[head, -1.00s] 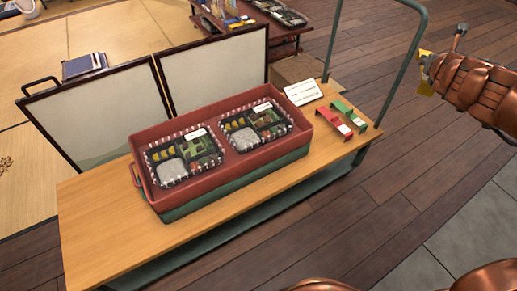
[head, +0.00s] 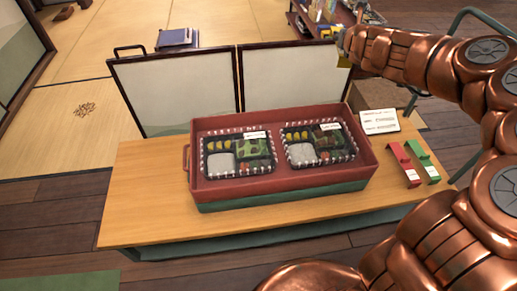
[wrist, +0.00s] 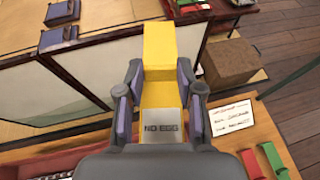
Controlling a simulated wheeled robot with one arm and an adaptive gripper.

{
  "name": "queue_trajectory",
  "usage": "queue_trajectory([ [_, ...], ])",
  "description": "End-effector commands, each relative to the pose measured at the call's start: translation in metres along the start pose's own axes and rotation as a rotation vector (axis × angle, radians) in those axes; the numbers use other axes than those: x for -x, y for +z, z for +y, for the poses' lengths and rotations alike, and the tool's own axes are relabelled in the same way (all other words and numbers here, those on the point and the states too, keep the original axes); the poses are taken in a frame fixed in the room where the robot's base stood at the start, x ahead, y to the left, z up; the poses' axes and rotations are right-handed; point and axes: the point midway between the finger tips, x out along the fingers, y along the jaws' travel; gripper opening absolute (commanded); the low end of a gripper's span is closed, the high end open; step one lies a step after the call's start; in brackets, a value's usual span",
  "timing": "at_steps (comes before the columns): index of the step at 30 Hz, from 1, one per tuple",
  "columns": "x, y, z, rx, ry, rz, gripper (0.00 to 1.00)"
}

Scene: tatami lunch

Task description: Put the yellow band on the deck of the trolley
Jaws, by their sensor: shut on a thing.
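The yellow band (wrist: 158,50) is held between the fingers of my gripper (wrist: 160,95) in the wrist view. It has a pale label with dark print near the fingers. The trolley's wooden deck (head: 140,205) carries a red crate (head: 290,185) stacked on a green one. A red band (head: 405,165) and a green band (head: 423,160) lie on the deck right of the crates.
Two packed lunch boxes (head: 238,155) sit in the red crate. A white card (head: 378,121) lies at the deck's back right. Framed screens (head: 175,95) stand behind the deck. A cardboard box (wrist: 232,68) is on the floor behind. The deck's left end is bare.

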Motion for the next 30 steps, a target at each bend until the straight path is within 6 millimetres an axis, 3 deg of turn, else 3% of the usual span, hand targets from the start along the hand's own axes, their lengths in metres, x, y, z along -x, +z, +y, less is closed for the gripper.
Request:
queue_trajectory([
  [7,-0.011,-0.04,-0.052,0.035,0.1,0.004,0.07],
  [14,-0.008,-0.082,-0.097,0.086,0.214,0.003,0.07],
  [23,0.011,-0.135,-0.151,0.135,0.331,0.004,0.07],
  [30,0.04,-0.176,-0.187,0.172,0.422,0.002,0.07],
])
